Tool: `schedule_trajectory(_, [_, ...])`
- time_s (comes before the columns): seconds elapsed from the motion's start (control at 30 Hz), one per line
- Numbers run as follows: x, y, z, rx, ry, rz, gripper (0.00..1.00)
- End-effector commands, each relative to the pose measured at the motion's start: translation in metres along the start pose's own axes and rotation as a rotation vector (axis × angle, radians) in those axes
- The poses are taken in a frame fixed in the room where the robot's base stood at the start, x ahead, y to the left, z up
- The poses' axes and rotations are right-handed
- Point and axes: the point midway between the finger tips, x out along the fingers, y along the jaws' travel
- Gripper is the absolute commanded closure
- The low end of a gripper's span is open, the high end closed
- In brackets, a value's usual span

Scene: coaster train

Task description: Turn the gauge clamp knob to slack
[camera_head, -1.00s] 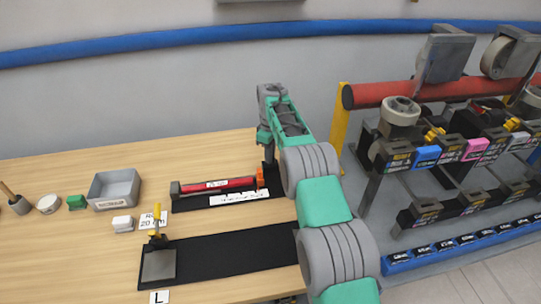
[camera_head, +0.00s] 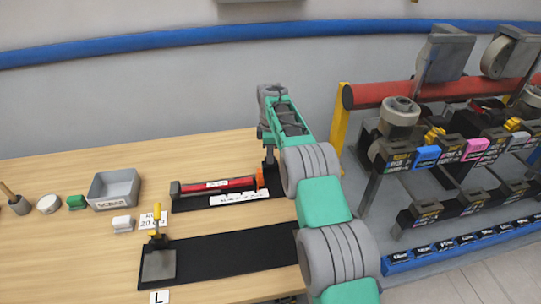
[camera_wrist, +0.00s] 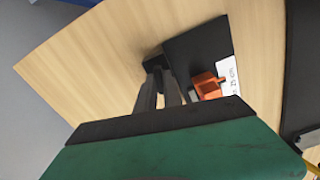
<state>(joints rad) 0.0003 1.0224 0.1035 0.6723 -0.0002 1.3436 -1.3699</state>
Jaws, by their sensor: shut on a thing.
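The gauge is a black base plate (camera_head: 190,205) on the wooden bench, carrying a red bar (camera_head: 230,185) with a dark block at its left end. An orange part (camera_head: 260,179) stands near its right end; it also shows in the wrist view (camera_wrist: 206,85). My gripper (camera_wrist: 160,70) points down at the plate's end, its fingers close together on a small dark piece (camera_wrist: 152,60), seemingly the gauge clamp knob. The fingers hide much of that piece, so its setting cannot be read. In the head view my gripper (camera_head: 269,155) is partly hidden at the plate's right end.
A second black plate (camera_head: 225,248) with a yellow-handled clamp (camera_head: 157,220) lies in front. A rack with a red pipe (camera_head: 385,93) stands at right.

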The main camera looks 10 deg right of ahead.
Motion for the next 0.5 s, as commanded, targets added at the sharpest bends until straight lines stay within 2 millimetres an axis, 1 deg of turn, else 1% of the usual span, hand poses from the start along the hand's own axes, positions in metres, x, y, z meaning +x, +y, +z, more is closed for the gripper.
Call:
schedule_trajectory(0.23, [-0.0014,0.0007,-0.0002,0.000,0.001,0.003,1.00])
schedule_trajectory(0.27, [-0.0014,0.0007,-0.0002,0.000,0.001,0.003,0.88])
schedule_trajectory(0.5, [-0.0007,0.0004,0.0000,0.001,0.000,0.001,0.69])
